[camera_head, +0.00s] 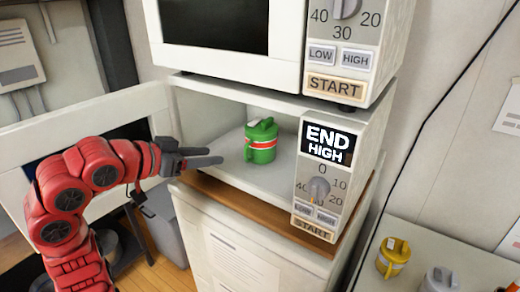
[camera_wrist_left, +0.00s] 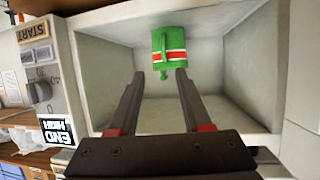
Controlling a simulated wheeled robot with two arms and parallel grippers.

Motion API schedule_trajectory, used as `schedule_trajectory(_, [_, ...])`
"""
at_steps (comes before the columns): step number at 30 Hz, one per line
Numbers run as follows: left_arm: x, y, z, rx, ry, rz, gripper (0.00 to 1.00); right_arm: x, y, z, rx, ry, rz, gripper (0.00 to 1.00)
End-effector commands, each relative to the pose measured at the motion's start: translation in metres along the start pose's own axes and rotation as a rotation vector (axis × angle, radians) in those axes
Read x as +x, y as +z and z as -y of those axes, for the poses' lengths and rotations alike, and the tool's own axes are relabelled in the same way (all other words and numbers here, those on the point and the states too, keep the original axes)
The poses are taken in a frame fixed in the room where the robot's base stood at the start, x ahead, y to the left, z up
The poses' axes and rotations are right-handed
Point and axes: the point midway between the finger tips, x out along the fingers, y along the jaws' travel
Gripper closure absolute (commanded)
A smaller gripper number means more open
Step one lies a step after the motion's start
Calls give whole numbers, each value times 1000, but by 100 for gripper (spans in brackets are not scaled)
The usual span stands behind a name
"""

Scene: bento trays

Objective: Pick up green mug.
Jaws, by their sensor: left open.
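The green mug (camera_head: 261,143) has a red and white band and a lid. It stands upright inside the open lower microwave (camera_head: 230,98). My left gripper (camera_head: 215,157) is open and empty at the microwave's opening, to the left of the mug in the head view. In the left wrist view the green mug (camera_wrist_left: 169,47) shows beyond the two fingertips of my left gripper (camera_wrist_left: 160,75), roughly between them. The fingers look apart from the mug. My right gripper is in neither view.
The microwave door (camera_head: 90,120) is swung open to the left, behind my left arm. The control panel (camera_head: 325,160) reads END HIGH. Another microwave (camera_head: 230,62) sits on top. A yellow mug (camera_head: 393,257) and a grey mug (camera_head: 439,280) stand on the counter at the lower right.

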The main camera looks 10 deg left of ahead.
Motion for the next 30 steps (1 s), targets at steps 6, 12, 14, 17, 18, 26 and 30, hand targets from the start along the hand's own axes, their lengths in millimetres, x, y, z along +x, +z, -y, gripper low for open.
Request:
schedule_trajectory(6, [44,1,0,-3,2,1,52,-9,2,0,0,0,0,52])
schedule_trajectory(12, [58,0,0,-1,-1,0,52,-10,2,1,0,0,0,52])
schedule_trajectory(14, [63,0,0,-1,1,1,52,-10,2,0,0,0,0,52])
schedule_trajectory(17, [76,-1,0,-2,1,2,52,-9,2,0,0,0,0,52])
schedule_trajectory(18, [82,-3,0,-3,3,0,52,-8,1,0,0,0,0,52])
schedule_trajectory(26, [109,-2,2,-2,0,0,52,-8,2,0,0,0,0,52])
schedule_trajectory(30, [110,-3,2,-2,-1,-2,52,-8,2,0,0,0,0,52])
